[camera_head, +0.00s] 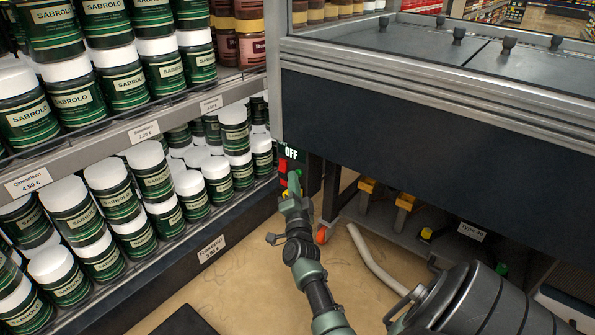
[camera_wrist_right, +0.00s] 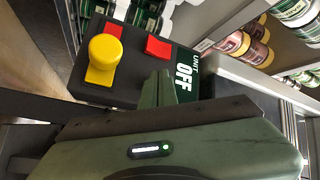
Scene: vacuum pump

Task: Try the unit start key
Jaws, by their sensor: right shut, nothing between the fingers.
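A dark control box (camera_wrist_right: 120,92) carries a white OFF label (camera_wrist_right: 183,76) with the word UNIT beside it, a red key (camera_wrist_right: 158,47) and a yellow knob (camera_wrist_right: 105,48). In the head view the OFF label (camera_head: 291,153) and red key (camera_head: 283,166) show under the corner of the big dark cabinet. My right gripper (camera_head: 294,181) is shut and empty, its fingertips at the box front just below the label. In the wrist view its fingers (camera_wrist_right: 157,88) reach over the box beside the red key. No start key shows clearly; the fingers cover part of the panel. Contact cannot be told. My left gripper is not in view.
Shelves of green jars (camera_head: 70,210) stand close on the left. The dark cabinet (camera_head: 430,130) overhangs on the right. Tan floor (camera_head: 235,280) is open around my arm.

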